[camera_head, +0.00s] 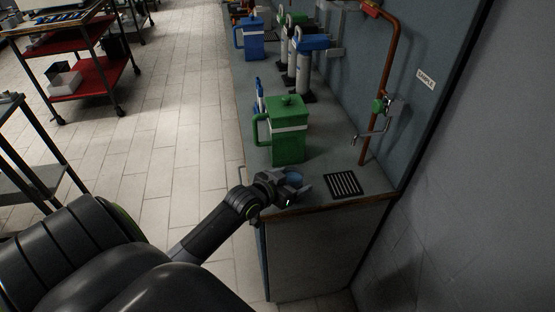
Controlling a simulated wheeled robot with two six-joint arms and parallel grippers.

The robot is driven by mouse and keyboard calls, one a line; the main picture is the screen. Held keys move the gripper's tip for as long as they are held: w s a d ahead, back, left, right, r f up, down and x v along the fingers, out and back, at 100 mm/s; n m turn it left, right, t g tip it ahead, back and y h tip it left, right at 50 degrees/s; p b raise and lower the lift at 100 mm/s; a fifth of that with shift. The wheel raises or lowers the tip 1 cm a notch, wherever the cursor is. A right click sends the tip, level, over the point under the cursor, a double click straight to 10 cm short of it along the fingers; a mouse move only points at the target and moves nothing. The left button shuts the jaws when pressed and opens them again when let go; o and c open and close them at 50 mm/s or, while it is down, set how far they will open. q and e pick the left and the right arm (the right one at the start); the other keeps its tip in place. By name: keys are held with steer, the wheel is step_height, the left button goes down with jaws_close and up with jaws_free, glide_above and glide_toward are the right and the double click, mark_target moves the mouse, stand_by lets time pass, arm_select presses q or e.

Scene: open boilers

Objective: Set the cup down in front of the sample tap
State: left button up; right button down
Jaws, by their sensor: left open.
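The sample tap (373,134) is a small metal spout on a copper pipe with a green part, under a white SAMPLE label (426,79) on the wall. A black slotted grate (343,185) lies on the counter below it. A small blue cup (294,175) stands on the counter near its front edge, left of the grate and partly hidden by my left gripper (291,188). The gripper is open, with its fingers around or just beside the cup; I cannot tell if they touch it. My right gripper is out of view.
A green jug (289,136) with a white band stands just behind the cup. Farther back on the counter (334,118) are a blue jug (250,38) and several pump-like bottles (302,70). A red-shelved trolley (88,80) stands on the left floor.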

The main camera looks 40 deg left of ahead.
arm_select(q)
steer(key=d+v, duration=0.1)
steer(key=v, duration=1)
steer(key=shift+a, duration=0.45)
steer(key=shift+s, duration=0.1)
